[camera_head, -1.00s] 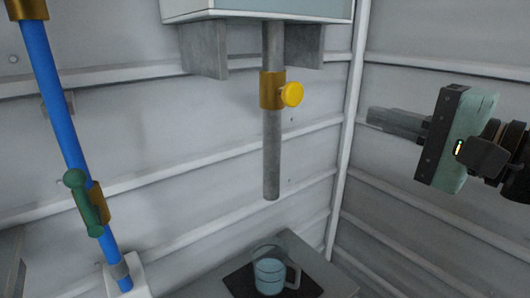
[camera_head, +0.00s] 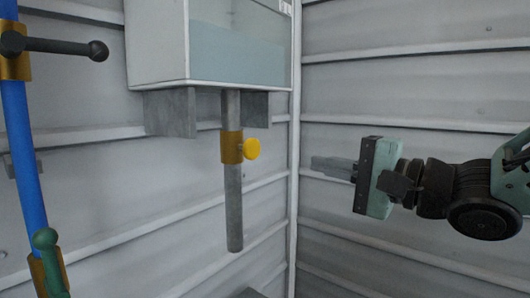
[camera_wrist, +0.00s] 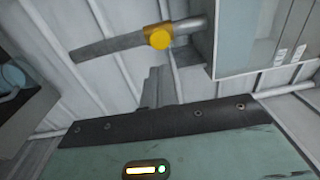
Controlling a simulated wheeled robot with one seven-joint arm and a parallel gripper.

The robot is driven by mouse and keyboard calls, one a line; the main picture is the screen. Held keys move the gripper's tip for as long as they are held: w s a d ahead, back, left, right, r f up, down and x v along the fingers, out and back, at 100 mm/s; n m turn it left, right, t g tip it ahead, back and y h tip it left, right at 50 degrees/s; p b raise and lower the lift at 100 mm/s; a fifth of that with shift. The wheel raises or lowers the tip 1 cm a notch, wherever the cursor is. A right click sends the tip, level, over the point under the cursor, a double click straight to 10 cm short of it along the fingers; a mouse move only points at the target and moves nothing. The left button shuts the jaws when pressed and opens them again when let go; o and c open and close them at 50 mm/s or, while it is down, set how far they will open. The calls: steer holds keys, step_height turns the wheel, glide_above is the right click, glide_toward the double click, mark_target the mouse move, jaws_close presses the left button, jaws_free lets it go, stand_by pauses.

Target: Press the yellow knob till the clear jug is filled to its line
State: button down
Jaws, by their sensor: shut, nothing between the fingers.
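The yellow knob (camera_head: 252,149) sits on a brass collar (camera_head: 231,148) around a grey down-pipe (camera_head: 234,205) under the hopper. It also shows in the wrist view (camera_wrist: 159,39), beyond my fingertips. My gripper (camera_head: 314,163) is shut and empty, to the right of the knob and slightly lower in the head view, with a clear gap between. In the wrist view the closed fingers (camera_wrist: 157,78) point toward the pipe. The clear jug is out of the head view; a bluish round shape at the wrist view's left edge (camera_wrist: 10,80) may be it, with its fill level unreadable.
The hopper (camera_head: 235,45) has a clear window showing bluish contents. A blue pipe (camera_head: 20,140) with a dark lever (camera_head: 60,46) and a green handle (camera_head: 48,250) stands at the left. Ribbed white walls enclose the corner. The space between gripper and knob is free.

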mark_target(253, 150)
steer(key=p+x, duration=0.4)
steer(key=x, duration=0.8)
steer(key=shift+w+a, duration=0.25)
steer(key=shift+a, duration=0.05)
steer(key=shift+w+a, duration=0.2)
steer(key=shift+a, duration=0.05)
steer(key=shift+w+a, duration=0.25)
steer(key=shift+a, duration=0.05)
steer(key=shift+r, duration=0.2)
steer(key=shift+s+a+f, duration=0.1)
steer(key=shift+s+a, duration=0.05)
steer(key=shift+a, duration=0.15)
stand_by(0.7)
steer(key=shift+s+d+f, duration=0.1)
stand_by(0.3)
